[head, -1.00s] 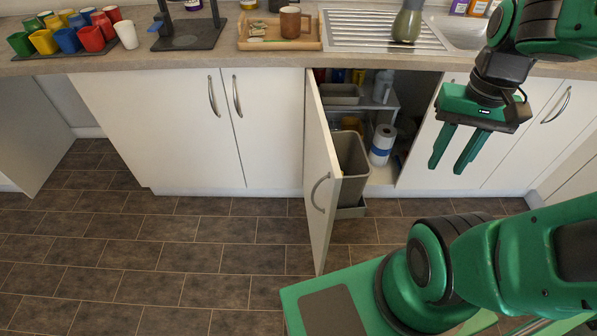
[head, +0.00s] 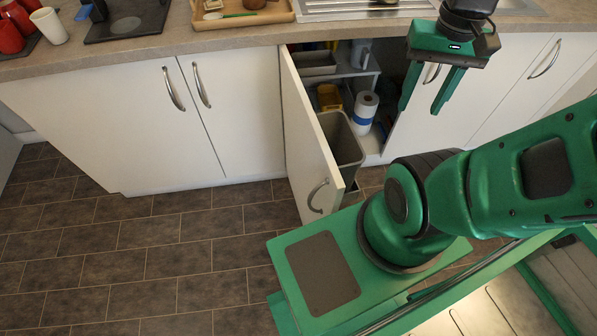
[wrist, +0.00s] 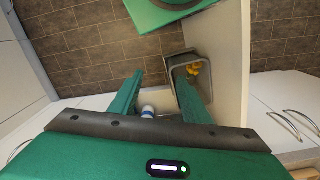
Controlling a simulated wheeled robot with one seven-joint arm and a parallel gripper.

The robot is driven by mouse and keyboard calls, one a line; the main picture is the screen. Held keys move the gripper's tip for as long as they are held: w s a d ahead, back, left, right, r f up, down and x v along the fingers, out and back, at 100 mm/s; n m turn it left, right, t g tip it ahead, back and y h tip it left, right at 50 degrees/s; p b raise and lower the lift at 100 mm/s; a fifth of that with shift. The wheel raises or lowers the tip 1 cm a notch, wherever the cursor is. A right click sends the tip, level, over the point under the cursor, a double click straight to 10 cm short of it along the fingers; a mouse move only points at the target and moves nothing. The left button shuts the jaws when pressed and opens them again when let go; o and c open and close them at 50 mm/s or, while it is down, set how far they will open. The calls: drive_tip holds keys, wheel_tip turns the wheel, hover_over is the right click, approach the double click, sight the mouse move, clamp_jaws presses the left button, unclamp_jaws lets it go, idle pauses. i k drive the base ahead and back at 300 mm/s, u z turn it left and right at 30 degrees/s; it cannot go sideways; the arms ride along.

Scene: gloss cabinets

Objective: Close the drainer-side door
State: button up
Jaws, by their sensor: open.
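The open cabinet door (head: 310,140) below the drainer is white with a curved metal handle (head: 317,196). It is hinged on its left side and swings out toward me. In the wrist view the door (wrist: 233,65) stands upright to the right of the fingers. My gripper (head: 420,106) is open and empty, in front of the right side of the cabinet opening and to the right of the door, apart from it. The metal drainer (head: 345,8) is partly cut off at the top of the head view.
The bin also shows in the wrist view (wrist: 180,62). Closed white doors (head: 135,125) stand to the left. My base is close to the open door. Tiled floor at left is clear.

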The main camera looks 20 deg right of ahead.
sight(322, 171)
drive_tip(key=k, duration=0.5)
drive_tip(key=u, duration=0.9)
drive_tip(key=k, duration=1.1)
drive_tip(key=z, duration=0.75)
drive_tip(key=i, duration=1)
